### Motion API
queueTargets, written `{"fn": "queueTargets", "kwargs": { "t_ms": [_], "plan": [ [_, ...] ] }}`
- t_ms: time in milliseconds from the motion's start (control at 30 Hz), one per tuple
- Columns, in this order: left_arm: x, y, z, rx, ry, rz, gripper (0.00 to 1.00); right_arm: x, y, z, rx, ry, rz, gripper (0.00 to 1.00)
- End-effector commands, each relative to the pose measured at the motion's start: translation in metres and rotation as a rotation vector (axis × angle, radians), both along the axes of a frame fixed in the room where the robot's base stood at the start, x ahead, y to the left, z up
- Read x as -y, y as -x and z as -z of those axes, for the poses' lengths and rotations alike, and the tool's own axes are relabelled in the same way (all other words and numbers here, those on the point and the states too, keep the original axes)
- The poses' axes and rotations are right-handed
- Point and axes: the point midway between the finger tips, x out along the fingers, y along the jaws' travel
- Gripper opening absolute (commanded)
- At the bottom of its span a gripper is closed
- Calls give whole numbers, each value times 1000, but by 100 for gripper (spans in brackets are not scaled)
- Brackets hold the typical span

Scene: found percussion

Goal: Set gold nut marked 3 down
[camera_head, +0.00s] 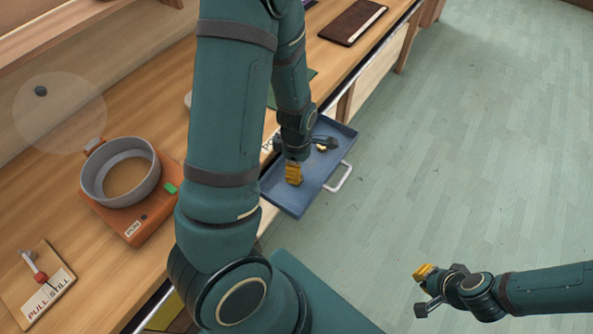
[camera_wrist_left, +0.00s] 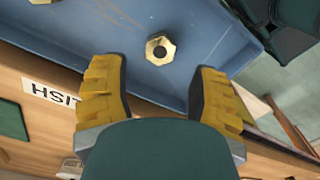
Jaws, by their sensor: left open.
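A gold nut (camera_wrist_left: 160,49) lies flat on the floor of a blue drawer (camera_wrist_left: 208,25). No number can be read on it. My left gripper (camera_wrist_left: 155,75) is open above the drawer, with the nut apart from and beyond its spread yellow fingers. In the head view my left gripper (camera_head: 293,173) hangs over the blue drawer (camera_head: 285,200), and a small gold piece (camera_head: 321,148) shows behind it. Another gold piece (camera_wrist_left: 42,1) is cut off at the left wrist view's top edge. My right gripper (camera_head: 424,272) is far from the drawer, over the floor; its fingers are too small to judge.
The drawer with its pale handle (camera_head: 339,177) juts out from the wooden bench (camera_head: 70,195). A grey ring on an orange base (camera_head: 145,222) and a board with a red-handled lever (camera_head: 38,280) stand on the bench. A brown case (camera_head: 352,22) lies farther back. The green floor is clear.

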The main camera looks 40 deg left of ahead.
Motion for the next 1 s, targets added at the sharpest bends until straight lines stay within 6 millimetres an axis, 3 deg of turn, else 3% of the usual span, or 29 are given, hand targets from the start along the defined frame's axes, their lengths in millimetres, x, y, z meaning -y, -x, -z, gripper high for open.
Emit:
{"fn": "queueTargets", "kwargs": {
  "t_ms": [33, 200, 533, 667, 767, 1000],
  "plan": [
    [0, -1, -15, 4, -1, 1, 60, 0, 0, -6, 0, -1, 0, 0],
    [0, -1, -45, 2, 0, 1, 60, 1, 0, -17, 1, -3, 0, 0],
    [0, 0, -67, -1, 0, -1, 60, 1, 1, -24, 0, -5, -1, 0],
    [3, 0, -64, 0, 2, 26, 60, 1, 1, -24, 0, -5, -1, 0],
    [13, -2, -54, 10, 10, 140, 60, 1, 1, -24, 0, -5, -1, 0],
    [72, -8, -7, 89, 57, 729, 60, 1, 1, -24, 0, -5, -1, 0]
  ]
}}
